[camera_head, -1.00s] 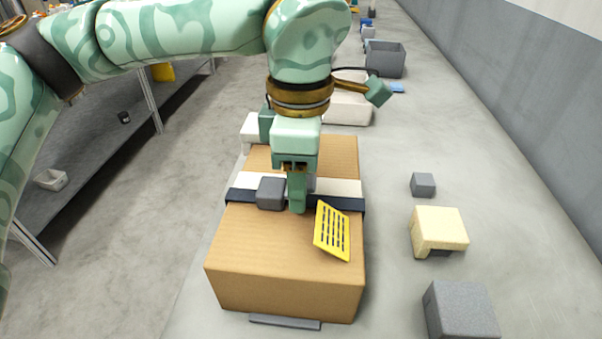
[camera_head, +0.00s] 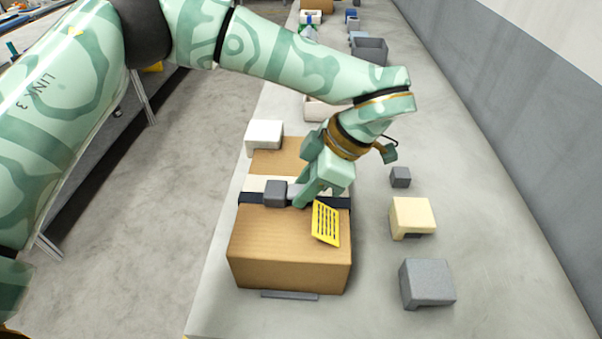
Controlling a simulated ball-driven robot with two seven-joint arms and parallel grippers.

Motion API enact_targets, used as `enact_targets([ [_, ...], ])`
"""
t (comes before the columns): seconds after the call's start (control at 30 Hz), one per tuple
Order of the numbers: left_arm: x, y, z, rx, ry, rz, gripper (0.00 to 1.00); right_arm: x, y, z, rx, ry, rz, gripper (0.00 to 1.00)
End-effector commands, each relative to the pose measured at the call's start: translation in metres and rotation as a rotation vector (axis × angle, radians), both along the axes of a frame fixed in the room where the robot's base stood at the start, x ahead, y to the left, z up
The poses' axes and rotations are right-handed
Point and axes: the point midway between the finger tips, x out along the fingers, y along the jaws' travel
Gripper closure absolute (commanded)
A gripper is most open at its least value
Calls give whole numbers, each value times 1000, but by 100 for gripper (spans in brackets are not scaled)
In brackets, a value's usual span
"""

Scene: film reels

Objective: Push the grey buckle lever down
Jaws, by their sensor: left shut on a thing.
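A cardboard box (camera_head: 285,258) stands on the grey bench with a dark strap (camera_head: 250,198) across its top. A grey block-shaped buckle (camera_head: 275,193) sits on the strap. The grey lever (camera_head: 293,190) shows as a small piece between the buckle and my fingers; the rest is hidden. My left gripper (camera_head: 301,198) comes in tilted from the upper right, with its fingertips low over the strap just right of the buckle. It is shut on the lever. My right gripper is out of view.
A yellow slotted tag (camera_head: 326,223) is by the fingers at the box's right edge. Right of the box stand a small grey cube (camera_head: 400,177), a cream block (camera_head: 412,217) and a larger grey block (camera_head: 427,282). A white block (camera_head: 264,134) stands behind.

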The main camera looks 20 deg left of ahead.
Motion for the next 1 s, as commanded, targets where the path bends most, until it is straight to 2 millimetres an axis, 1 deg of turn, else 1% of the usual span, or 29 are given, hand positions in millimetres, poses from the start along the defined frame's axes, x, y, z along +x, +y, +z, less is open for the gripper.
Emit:
enact_targets([
  [0.23,0,0,-1,0,-1,3,94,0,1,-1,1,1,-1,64],
  [0.27,0,0,-1,0,-1,3,63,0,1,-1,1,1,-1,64],
  [0.3,0,1,-1,0,-1,3,52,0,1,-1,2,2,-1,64],
  [0.33,0,0,-1,0,-1,3,49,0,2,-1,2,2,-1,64],
  [0.57,0,0,0,-1,0,2,49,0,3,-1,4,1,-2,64],
  [0.67,1,-1,4,-1,-2,3,49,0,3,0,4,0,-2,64],
  [0.77,3,-7,16,0,-4,1,49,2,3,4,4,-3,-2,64],
  [0.87,6,-18,37,-1,-8,2,49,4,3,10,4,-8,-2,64],
  [1.0,11,-36,73,0,-9,1,49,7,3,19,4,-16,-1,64],
])
